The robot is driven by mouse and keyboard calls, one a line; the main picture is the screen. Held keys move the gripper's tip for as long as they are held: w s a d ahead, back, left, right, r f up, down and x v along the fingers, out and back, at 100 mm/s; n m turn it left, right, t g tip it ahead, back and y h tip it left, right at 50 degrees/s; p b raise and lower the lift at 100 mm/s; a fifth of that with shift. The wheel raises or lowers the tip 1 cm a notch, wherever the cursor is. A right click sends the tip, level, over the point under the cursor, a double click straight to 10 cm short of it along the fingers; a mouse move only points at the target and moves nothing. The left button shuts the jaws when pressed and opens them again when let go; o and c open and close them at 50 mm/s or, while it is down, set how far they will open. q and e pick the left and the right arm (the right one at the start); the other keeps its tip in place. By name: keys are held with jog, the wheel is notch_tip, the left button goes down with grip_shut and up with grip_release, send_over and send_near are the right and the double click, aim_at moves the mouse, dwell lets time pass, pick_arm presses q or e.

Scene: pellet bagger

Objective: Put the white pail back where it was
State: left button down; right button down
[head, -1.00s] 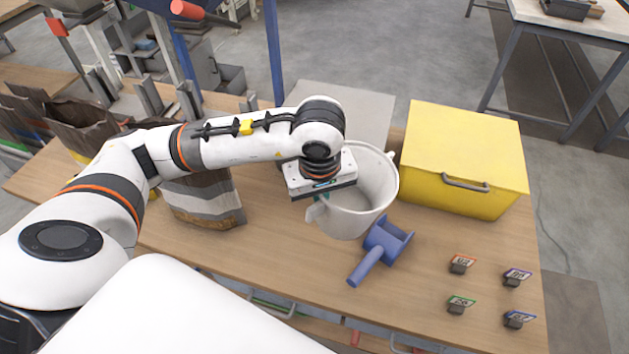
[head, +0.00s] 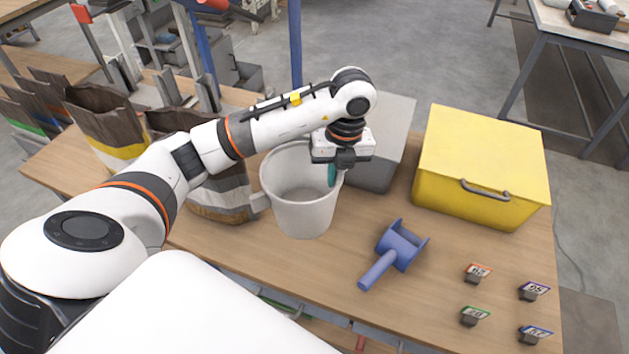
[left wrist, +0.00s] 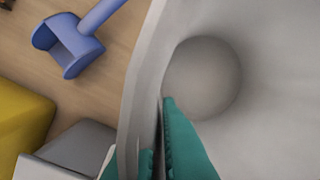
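The white pail (head: 303,215) is upright over the middle of the wooden bench, near the striped paper bag. Its side handle (head: 259,201) points left. My left gripper (head: 333,172) is at the pail's right rim, with teal fingers on both sides of the wall, shut on it. In the left wrist view the pail wall (left wrist: 148,70) runs between the teal fingers (left wrist: 158,145), and the pail's round grey bottom shows bare. I cannot tell whether the pail touches the bench. My right gripper is out of view.
A blue scoop (head: 394,252) lies right of the pail. A yellow lidded bin (head: 480,165) and a grey box (head: 385,150) stand behind it. Several small label holders (head: 477,272) sit at the front right. Paper bags (head: 105,125) stand at left.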

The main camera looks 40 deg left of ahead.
pick_arm(q)
jog(key=n, duration=0.4)
jog(key=w+n, duration=0.1)
jog(key=n, duration=0.2)
jog(key=shift+a+f+h, duration=0.3)
jog(key=shift+a+f, duration=0.05)
jog(key=shift+f, duration=0.05)
jog(key=shift+s+f+n, duration=0.1)
jog(key=shift+f+n, duration=0.2)
jog(key=shift+f, duration=0.05)
notch_tip(320, 180, down, 9)
jog(key=shift+f, duration=0.15)
jog(key=c, duration=1.6)
grip_release()
jog(key=shift+f, duration=0.1)
jog(key=r, duration=0.4)
jog(key=w+r, duration=0.1)
jog(key=r, duration=0.7)
jog(key=shift+w+d+r, duration=0.1)
jog(key=shift+w, duration=0.1)
